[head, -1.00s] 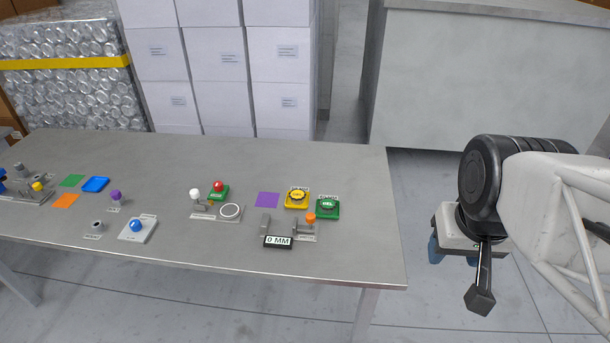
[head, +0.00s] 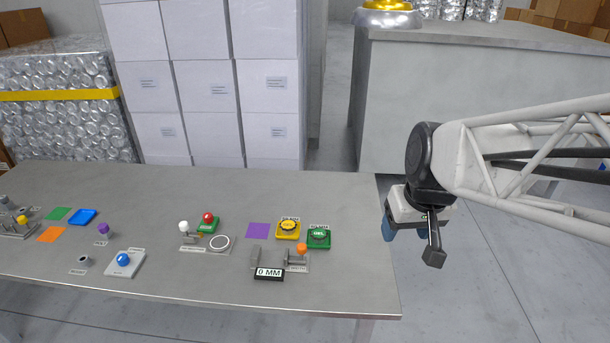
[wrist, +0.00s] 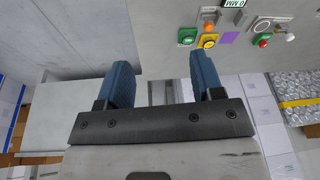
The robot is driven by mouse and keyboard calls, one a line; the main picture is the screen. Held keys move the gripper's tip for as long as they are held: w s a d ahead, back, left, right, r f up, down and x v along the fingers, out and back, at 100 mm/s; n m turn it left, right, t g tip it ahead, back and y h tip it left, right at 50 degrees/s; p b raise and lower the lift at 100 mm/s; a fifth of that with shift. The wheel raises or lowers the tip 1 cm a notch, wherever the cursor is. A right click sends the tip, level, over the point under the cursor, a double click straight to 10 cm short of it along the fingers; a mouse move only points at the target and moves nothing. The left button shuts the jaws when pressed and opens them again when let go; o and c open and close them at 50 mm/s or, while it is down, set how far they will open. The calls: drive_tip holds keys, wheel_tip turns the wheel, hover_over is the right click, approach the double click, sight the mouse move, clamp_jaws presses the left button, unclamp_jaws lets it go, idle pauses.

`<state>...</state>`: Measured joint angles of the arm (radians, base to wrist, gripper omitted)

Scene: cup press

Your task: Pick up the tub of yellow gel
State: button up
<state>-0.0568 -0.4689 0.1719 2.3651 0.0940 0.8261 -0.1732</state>
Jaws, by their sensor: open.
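The tub of yellow gel (head: 288,227) is a small round tub with a yellow top on a yellow square base. It stands on the steel table, between a purple square and a green gel tub, in the head view. In the wrist view the yellow tub (wrist: 208,41) shows near the top, upside down. My gripper (head: 405,232) hangs off the right end of the table, apart from the tub. Its two blue fingers (wrist: 158,85) are spread with nothing between them in the wrist view.
The green gel tub (head: 319,236) is close on the right of the yellow one. An orange-knobbed device (head: 302,250) and a "0 MM" display (head: 269,274) stand in front. The purple square (head: 258,231) lies flat to the left. The table's right part (head: 365,240) is bare.

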drive_tip(key=w+a+f+n, duration=0.1)
drive_tip(key=w+a+f, duration=0.15)
drive_tip(key=w, duration=0.35)
drive_tip(key=w+a+f+n, duration=0.1)
drive_tip(key=w+a, duration=0.2)
drive_tip(key=w, duration=0.3)
drive_tip(key=n+y, duration=0.2)
drive_tip(key=n, duration=0.3)
approach(288, 225)
drive_tip(key=f, duration=0.2)
drive_tip(key=shift+w+r, duration=0.1)
drive_tip(key=shift+w, duration=0.15)
drive_tip(key=shift+x, duration=1.3)
drive_tip(key=shift+x, duration=2.55)
drive_tip(key=shift+w+a, duration=0.1)
drive_tip(key=shift+a, duration=0.1)
drive_tip(key=shift+c, duration=0.4)
